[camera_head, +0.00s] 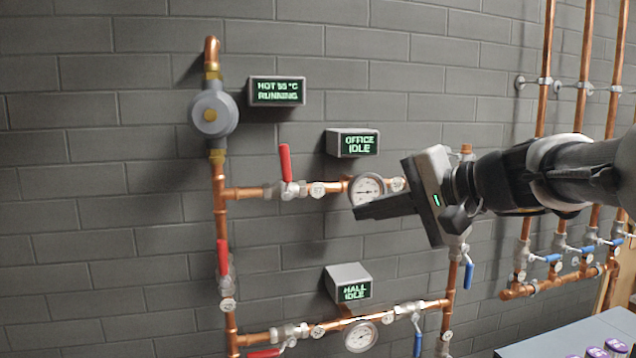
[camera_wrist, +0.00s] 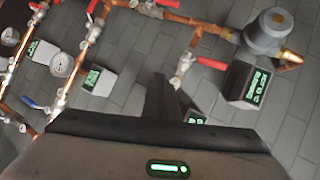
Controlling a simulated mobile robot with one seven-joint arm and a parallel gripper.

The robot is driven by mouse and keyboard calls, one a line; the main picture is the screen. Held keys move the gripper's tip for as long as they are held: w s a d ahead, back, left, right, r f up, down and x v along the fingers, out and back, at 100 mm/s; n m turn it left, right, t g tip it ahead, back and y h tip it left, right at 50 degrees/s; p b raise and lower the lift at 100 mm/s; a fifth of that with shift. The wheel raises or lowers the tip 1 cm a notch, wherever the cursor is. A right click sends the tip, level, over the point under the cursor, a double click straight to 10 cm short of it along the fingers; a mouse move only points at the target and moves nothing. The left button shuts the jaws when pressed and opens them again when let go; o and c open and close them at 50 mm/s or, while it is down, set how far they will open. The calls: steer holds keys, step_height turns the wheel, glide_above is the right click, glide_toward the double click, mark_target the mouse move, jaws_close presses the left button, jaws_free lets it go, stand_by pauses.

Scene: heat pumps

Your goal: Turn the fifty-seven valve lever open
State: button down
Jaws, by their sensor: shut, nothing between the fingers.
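Another red lever (camera_head: 222,253) lies along the left vertical pipe. A third red lever (camera_head: 265,352) lies low along the bottom branch. Blue levers hang at the right of the lower branch (camera_head: 418,340) and below my gripper (camera_head: 469,275). My gripper (camera_head: 360,212) is shut and empty, pointing left, apart from the levers. In the wrist view a red lever (camera_wrist: 211,63) shows beyond the fingers.
A gauge (camera_head: 366,189) is partly behind my fingers. Display boxes read OFFICE IDLE (camera_head: 353,143), HALL IDLE (camera_head: 348,284) and HOT RUNNING (camera_head: 276,91). A round pump (camera_head: 213,114) is at upper left. More pipes with blue levers (camera_head: 546,258) are at right, above a grey surface (camera_head: 560,338).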

step_height(320, 180, up, 7)
steer(key=w+d+t+y, duration=0.1)
steer(key=w+t+y, duration=0.1)
steer(key=y, duration=0.1)
glide_toward(286, 173)
steer(key=w+a+r, duration=0.2)
steer(key=w, duration=0.4)
steer(key=shift+s+a+f+y+p, duration=0.15)
steer(key=shift+a+y+p, duration=0.15)
steer(key=shift+a, duration=0.3)
